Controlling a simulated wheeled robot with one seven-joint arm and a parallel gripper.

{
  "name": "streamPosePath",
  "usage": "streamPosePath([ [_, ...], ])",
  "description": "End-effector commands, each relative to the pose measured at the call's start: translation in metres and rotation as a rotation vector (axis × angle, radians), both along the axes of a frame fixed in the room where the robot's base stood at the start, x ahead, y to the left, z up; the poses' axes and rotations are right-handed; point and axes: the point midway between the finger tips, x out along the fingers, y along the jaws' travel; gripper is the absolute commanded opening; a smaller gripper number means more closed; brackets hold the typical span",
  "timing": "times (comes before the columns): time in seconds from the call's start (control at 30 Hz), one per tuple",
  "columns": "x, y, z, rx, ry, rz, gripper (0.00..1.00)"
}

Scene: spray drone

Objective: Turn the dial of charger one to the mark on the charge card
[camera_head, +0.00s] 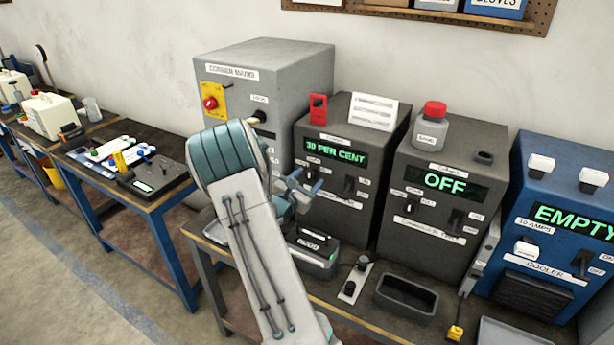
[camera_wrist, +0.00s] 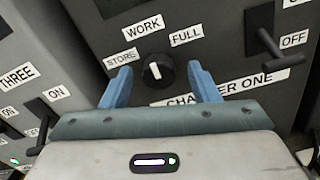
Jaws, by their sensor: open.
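Charger one (camera_head: 335,150) is a dark grey box reading 30 PER CENT in the head view. Its black dial (camera_wrist: 158,70) has a white pointer, with STORE, WORK and FULL labels around it in the wrist view. The pointer stands nearly upright, roughly towards WORK. My gripper (camera_wrist: 160,66) is open, its blue fingers on either side of the dial in the picture; I cannot tell whether they touch it. In the head view my gripper (camera_head: 306,182) is in front of the charger. A white card (camera_head: 374,111), apparently the charge card, stands on top; its writing is unreadable.
A black lever switch (camera_wrist: 268,46) sits right of the dial by OFF. A second charger (camera_head: 440,205) reading OFF stands to the right, then a blue cooler (camera_head: 560,225). A grey mains cabinet (camera_head: 300,65) is behind left. A tray (camera_head: 405,296) lies on the bench.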

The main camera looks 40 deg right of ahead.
Motion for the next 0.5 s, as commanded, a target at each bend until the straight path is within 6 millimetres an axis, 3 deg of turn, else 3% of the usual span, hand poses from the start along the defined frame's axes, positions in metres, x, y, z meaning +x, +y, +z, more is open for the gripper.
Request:
streamPosePath([
  [0.4, 0.0032, -0.0085, -0.0001, 0.0, 0.0, 0.0, 0.55],
  [0.5, 0.0032, -0.0084, -0.0001, 0.0, 0.0, 0.0, 0.27],
])
